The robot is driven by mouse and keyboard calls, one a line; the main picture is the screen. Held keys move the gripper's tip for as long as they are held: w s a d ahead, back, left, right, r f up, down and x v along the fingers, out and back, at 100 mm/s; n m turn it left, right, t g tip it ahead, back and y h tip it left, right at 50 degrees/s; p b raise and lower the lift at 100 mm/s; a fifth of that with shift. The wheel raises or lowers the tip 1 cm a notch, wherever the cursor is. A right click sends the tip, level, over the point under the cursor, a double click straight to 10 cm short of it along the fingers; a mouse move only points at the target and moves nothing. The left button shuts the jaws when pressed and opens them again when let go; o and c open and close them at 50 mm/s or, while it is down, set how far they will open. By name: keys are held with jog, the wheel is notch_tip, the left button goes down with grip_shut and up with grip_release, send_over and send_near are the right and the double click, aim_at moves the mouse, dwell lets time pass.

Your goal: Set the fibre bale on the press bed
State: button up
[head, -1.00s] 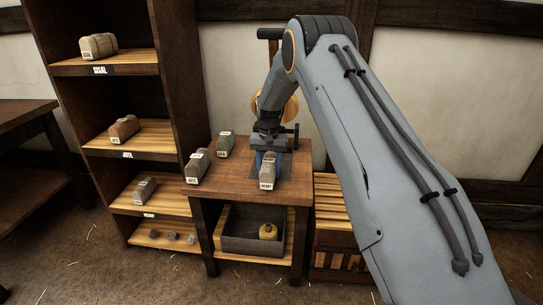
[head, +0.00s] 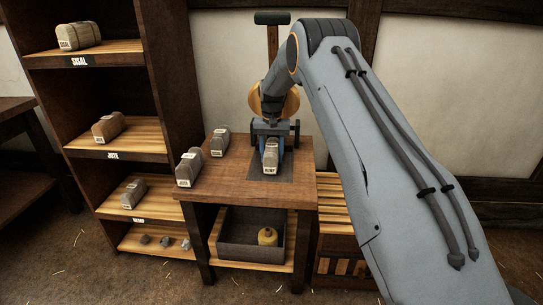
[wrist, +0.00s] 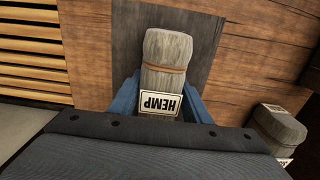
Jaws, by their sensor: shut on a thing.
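A grey-brown fibre bale (head: 271,157) with a HEMP label is held by my gripper (head: 271,143), whose blue fingers are shut on its two sides. In the wrist view the bale (wrist: 167,52) shows a brown band, with its label towards the gripper. A dark flat plate (head: 287,173), seemingly the press bed, lies on the wooden table directly below the bale. The plate also shows around the bale in the wrist view (wrist: 205,35). I cannot tell whether the bale touches the plate. The press's post and dark handle (head: 272,18) rise behind, partly hidden by my arm.
Two other bales, one in front (head: 189,167) and one behind (head: 219,142), stand on the table's left. A shelf unit (head: 177,70) with labelled bales is at left. A grey bin (head: 250,251) holding a yellow object sits under the table. A slatted crate (head: 336,205) is at right.

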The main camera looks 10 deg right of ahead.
aim_at(272, 154)
jog(key=o, duration=1.2)
jog(key=shift+f, duration=0.1)
notch_tip(272, 154, up, 8)
jog(key=shift+r, duration=0.1)
jog(key=s+a+r+n, duration=0.15)
jog(key=s+r, duration=0.35)
jog(key=s, duration=0.5)
jog(key=s+a+r+n, duration=0.15)
jog(key=s+r, duration=0.25)
jog(key=s, duration=0.6)
jog(key=shift+n, duration=0.7)
jog(key=s, duration=0.9)
jog(key=s+f, duration=0.1)
jog(key=s, duration=0.8)
jog(key=s+f, duration=0.1)
jog(key=s, duration=0.9)
jog(key=shift+a, duration=0.35)
